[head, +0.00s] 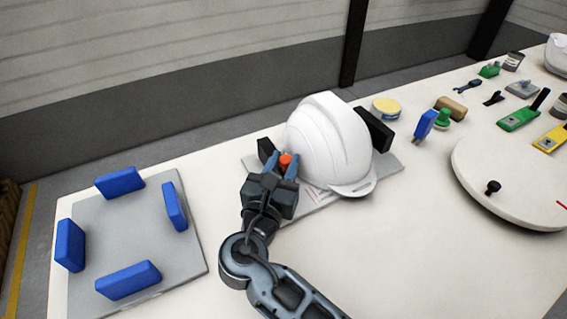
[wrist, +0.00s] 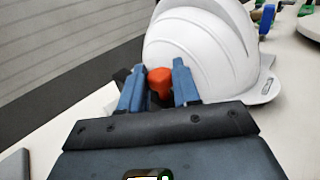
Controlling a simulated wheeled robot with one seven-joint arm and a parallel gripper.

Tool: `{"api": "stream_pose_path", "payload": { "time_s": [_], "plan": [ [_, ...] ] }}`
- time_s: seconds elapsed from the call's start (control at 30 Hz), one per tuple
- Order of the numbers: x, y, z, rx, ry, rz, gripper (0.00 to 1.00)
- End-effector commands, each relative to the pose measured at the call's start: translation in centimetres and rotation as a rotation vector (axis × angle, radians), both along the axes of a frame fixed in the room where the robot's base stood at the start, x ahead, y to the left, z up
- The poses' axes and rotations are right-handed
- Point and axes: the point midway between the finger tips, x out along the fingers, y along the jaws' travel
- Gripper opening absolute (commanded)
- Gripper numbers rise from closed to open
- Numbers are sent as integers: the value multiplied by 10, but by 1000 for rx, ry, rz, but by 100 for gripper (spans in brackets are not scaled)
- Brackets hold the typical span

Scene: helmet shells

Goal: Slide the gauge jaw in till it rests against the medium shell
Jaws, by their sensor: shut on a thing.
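A white helmet shell (head: 328,142) sits on the grey gauge plate (head: 390,176); it fills the upper middle of the wrist view (wrist: 200,48). A black fixed block (head: 375,129) stands at its right side. The black gauge jaw (head: 266,149) stands at its left side, mostly hidden behind my gripper. My gripper (head: 279,164) is shut on the orange knob (head: 286,160) of the jaw. In the wrist view the orange knob (wrist: 160,82) sits between the two blue fingers, close to the shell. I cannot tell whether the jaw touches the shell.
A grey plate (head: 130,226) with blue blocks lies at the left. A round white turntable (head: 510,180) with a black knob is at the right. The table front centre is clear.

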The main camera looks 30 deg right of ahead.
Motion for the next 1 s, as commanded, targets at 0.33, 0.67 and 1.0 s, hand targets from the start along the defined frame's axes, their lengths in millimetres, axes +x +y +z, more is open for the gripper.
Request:
{"api": "stream_pose_path", "payload": {
  "time_s": [0.33,0.67,1.0],
  "plan": [
    [0,0,0,0,0,0,0],
    [0,-9,3,-1,1,-3,0],
    [0,-28,0,0,0,0,0]
  ]
}}
